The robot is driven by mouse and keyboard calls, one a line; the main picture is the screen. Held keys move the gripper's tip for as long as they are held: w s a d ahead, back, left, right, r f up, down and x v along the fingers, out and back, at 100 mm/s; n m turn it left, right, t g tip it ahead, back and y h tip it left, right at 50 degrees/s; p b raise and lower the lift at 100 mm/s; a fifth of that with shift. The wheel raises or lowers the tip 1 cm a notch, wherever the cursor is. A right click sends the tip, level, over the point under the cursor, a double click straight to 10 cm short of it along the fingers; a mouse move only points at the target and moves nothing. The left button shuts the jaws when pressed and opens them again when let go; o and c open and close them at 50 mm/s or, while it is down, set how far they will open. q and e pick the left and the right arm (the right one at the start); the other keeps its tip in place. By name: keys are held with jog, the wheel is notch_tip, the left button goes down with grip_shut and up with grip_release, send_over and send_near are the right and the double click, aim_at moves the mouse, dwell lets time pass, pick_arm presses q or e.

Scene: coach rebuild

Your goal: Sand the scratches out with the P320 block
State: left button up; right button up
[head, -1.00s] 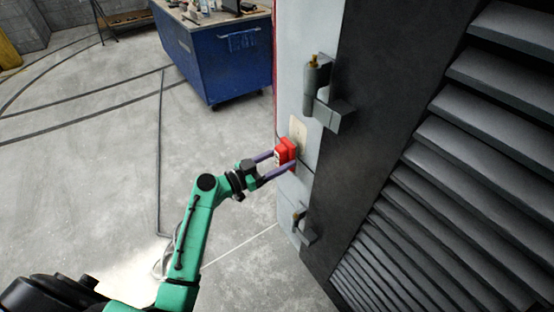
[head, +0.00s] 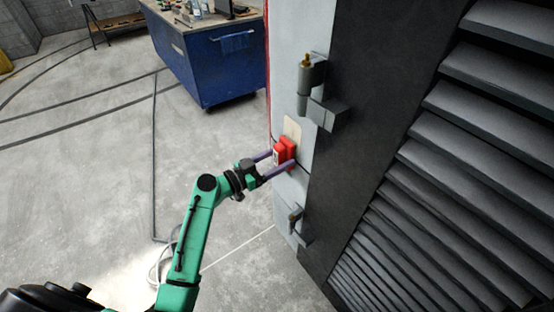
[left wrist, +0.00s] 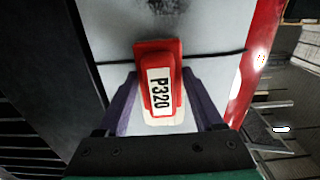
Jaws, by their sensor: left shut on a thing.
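The red P320 block (head: 285,151) is at the pale coach panel (head: 292,68) in the head view. My left gripper (head: 283,160) is shut on it, one purple finger on each side. In the left wrist view the P320 block (left wrist: 159,85) shows its white label between the fingers. Its far face is against or very near the panel; I cannot tell which. A beige patch (head: 292,130) shows on the panel just above the block. A dark scuffed smudge (left wrist: 160,5) is on the panel beyond the block in the left wrist view. My right gripper is not in view.
A grey hinge (head: 318,92) juts from the panel above the block, and a lower hinge (head: 295,222) below it. Dark louvres (head: 470,130) fill the right. A blue cabinet (head: 220,65) stands behind. The floor at left is mostly clear, with a hose (head: 157,265) on it.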

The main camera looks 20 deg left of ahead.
pick_arm(q)
jog(key=shift+w+d, duration=0.15)
jog(key=shift+w, duration=0.05)
jog(key=shift+r, duration=0.1)
